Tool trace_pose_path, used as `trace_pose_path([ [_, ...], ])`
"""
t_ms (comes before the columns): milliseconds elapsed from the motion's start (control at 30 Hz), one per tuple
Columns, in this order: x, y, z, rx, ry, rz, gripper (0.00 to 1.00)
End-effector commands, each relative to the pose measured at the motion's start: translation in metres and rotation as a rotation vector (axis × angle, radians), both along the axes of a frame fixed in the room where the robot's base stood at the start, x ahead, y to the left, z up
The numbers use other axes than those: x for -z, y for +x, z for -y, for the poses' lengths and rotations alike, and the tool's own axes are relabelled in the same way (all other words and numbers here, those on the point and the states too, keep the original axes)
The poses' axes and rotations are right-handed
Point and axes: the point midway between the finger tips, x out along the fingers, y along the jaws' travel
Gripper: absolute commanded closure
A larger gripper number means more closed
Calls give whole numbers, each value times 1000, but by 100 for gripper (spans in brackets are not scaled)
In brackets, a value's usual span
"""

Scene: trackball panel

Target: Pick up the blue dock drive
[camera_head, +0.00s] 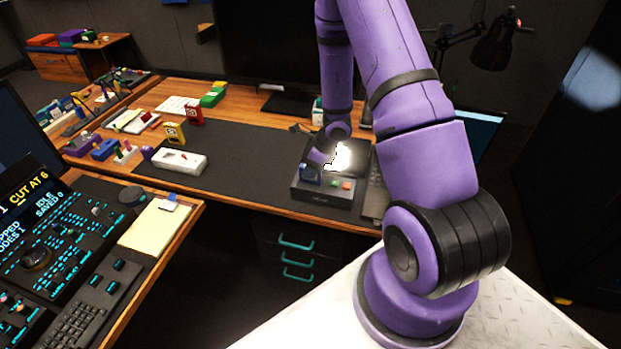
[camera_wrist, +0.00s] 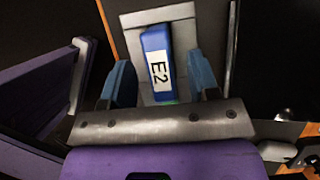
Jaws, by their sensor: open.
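The blue dock drive (camera_wrist: 156,45) with a white "E2" label stands in a grey plate in the wrist view. In the head view it shows small and blue (camera_head: 309,172) at the left of a dark dock box (camera_head: 322,198). My gripper (camera_wrist: 160,64) is open, with one blue finger on each side of the drive. A gap shows between the drive and each finger. The drive's lower end is partly hidden by the gripper body. In the head view my arm hides part of the dock.
The dock box has green and red buttons (camera_head: 341,184). A white device (camera_head: 180,161) and several small coloured boxes stand to the left on the desk. The dark mat (camera_head: 245,160) between is mostly clear. A monitor (camera_head: 270,45) stands behind.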

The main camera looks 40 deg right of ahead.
Motion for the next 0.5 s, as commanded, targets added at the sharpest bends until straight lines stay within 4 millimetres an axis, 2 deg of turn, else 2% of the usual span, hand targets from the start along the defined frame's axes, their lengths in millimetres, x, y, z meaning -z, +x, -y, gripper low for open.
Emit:
trace_pose_path([
  [33,8,2,-3,-2,1,-3,45],
  [200,23,8,-7,-2,-1,0,45],
  [500,27,10,-7,0,-2,1,45],
])
